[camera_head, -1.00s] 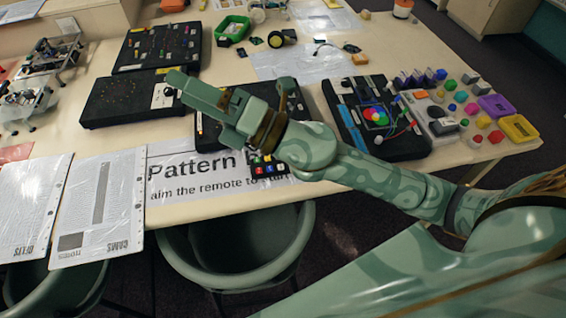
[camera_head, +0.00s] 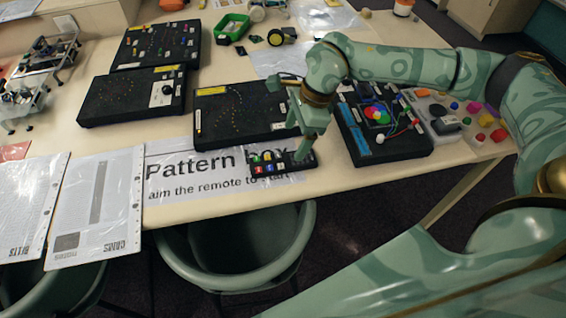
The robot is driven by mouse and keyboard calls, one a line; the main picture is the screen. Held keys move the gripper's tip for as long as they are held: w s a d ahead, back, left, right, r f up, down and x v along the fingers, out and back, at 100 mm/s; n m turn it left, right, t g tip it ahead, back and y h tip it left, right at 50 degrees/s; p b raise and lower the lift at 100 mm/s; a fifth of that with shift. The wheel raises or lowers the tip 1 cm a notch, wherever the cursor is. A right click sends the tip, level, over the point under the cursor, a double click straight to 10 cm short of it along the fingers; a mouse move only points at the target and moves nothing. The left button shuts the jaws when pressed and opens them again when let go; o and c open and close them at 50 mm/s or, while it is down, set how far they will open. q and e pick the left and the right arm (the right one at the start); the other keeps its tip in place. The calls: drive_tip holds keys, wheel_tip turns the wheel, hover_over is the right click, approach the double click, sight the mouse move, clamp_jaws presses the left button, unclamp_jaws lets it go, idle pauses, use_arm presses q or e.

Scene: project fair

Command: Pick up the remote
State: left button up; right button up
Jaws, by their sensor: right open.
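The remote (camera_head: 266,168) is a small dark bar with coloured buttons. It lies on the printed "Pattern box" sign (camera_head: 215,187) near the table's front edge. My right gripper (camera_head: 298,155) points down over the remote's right end, with its fingers open. The fingers hide part of that end, and I cannot tell whether they touch it. My left gripper is not in view.
Black boards with lights (camera_head: 235,125) stand just behind the remote. Another black board with a coloured disc (camera_head: 372,140) is to the right. White sheets (camera_head: 95,205) lie left. A chair (camera_head: 245,250) stands below the front edge.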

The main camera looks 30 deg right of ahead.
sight(284, 160)
drive_tip(key=b+x, duration=0.1)
drive_tip(key=x, duration=0.7)
drive_tip(key=shift+a, duration=0.15)
drive_tip(key=c, duration=1.1)
